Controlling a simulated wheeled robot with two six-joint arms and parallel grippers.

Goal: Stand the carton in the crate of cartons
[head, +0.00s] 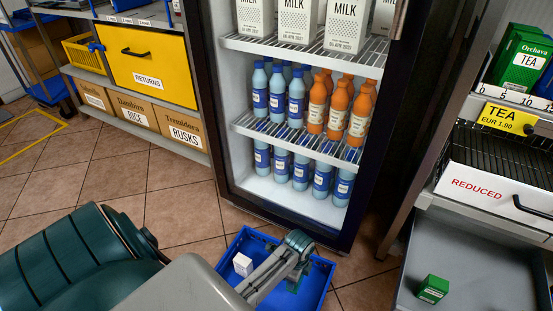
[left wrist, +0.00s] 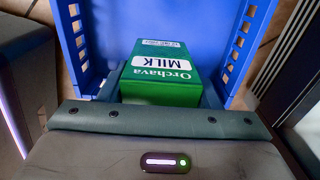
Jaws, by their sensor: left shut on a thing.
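The green carton (left wrist: 160,72), lettered "Orchava MILK", is between the fingers of my left gripper (left wrist: 160,92), which is shut on it. Its lettering shows upside down in the left wrist view. The blue crate (left wrist: 190,20) has slotted side walls on both sides of the carton. In the head view the crate (head: 325,285) is on the floor in front of the fridge, and my left arm reaches over it. A white carton (head: 243,264) stands in its left part. I cannot tell whether the held carton touches the crate floor. My right gripper is not in view.
An open fridge (head: 232,160) with bottles and milk cartons stands behind the crate. A small green box (head: 433,289) lies on the grey lower shelf (head: 480,290) at right. Shelves with a yellow returns bin (head: 148,68) are at left. Tiled floor (head: 165,205) is clear left of the crate.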

